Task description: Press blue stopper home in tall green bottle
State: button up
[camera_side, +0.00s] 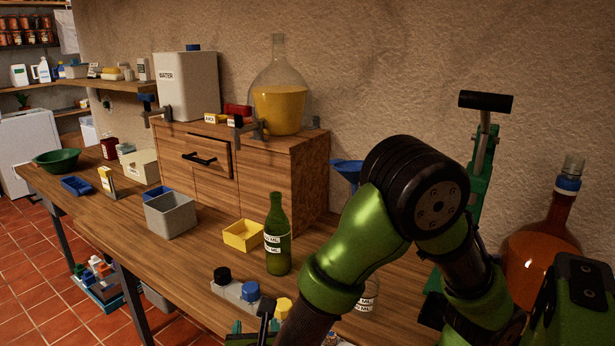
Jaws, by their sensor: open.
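The tall green bottle (277,240) stands upright on the wooden bench, with white labels around its body. No blue stopper shows at its mouth. A blue stopper (250,290) sits in a grey holder (232,292) in front of the bottle, to its lower left. A black stopper (222,274) is beside it in the same holder, and a yellow piece (284,307) is to the right. My green arm comes in from the right and bends down past the bottom edge.
A yellow tray (243,236) and a grey bin (171,214) stand left of the bottle. A wooden cabinet (270,185) is behind. A glass (368,297) is partly hidden by my arm.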

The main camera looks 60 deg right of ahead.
jog(key=n, duration=0.1)
send_near(251, 294)
jog(key=x, duration=1)
jog(key=c, duration=0.8)
